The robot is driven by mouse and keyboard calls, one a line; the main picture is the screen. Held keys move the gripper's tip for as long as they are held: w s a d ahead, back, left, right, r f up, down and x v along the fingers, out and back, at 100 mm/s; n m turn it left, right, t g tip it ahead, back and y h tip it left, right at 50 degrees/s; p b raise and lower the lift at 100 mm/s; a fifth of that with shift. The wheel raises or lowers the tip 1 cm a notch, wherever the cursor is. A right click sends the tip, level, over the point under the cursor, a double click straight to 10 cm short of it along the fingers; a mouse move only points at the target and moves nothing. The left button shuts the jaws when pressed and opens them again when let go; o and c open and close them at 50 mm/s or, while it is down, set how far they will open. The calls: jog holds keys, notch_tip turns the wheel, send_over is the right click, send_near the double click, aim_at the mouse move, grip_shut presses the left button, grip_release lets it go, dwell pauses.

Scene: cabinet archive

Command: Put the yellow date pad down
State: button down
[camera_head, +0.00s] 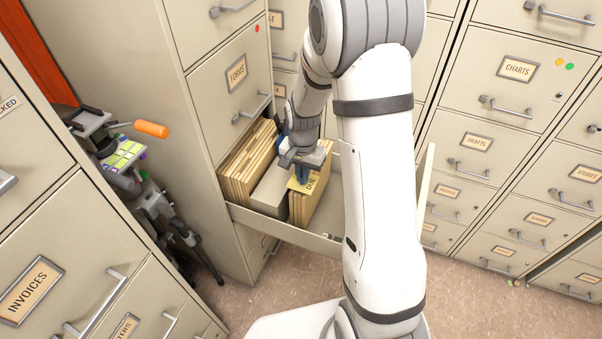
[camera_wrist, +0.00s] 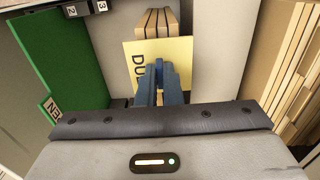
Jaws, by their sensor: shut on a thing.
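The yellow date pad (camera_wrist: 182,52), with dark lettering starting "DU", is between the blue fingertips of my gripper (camera_wrist: 159,80) in the wrist view. The fingers are shut on it, and they cover part of the lettering. In the head view my gripper (camera_head: 301,174) points down into an open drawer (camera_head: 285,234) of the cabinet with the FORMS label. The yellow pad (camera_head: 309,184) shows just below the fingers, against tan folders. I cannot tell whether its lower edge touches anything.
Tan folders (camera_head: 247,163) fill the drawer's left part, beside a grey block (camera_head: 270,190). In the wrist view a wooden piece (camera_wrist: 156,22) lies beyond the pad, a green panel (camera_wrist: 60,50) stands left, and folders (camera_wrist: 298,80) stand right. A cluttered stand (camera_head: 130,165) is left of the cabinet.

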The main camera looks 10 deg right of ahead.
jog(key=shift+f, duration=0.1)
jog(key=shift+f, duration=0.15)
jog(key=c, duration=1.6)
grip_release()
notch_tip(320, 180, up, 12)
jog(key=s+r+n+t, duration=0.1)
jog(key=s+r+n, duration=0.1)
jog(key=s, duration=0.4)
jog(key=s+r+n+t, duration=0.1)
jog(key=s+r+n, duration=0.1)
jog(key=s+r, duration=0.2)
jog(key=s+r+n, duration=0.2)
jog(key=s+n, duration=0.1)
jog(key=s, duration=0.7)
jog(key=shift+d+r+t, duration=0.4)
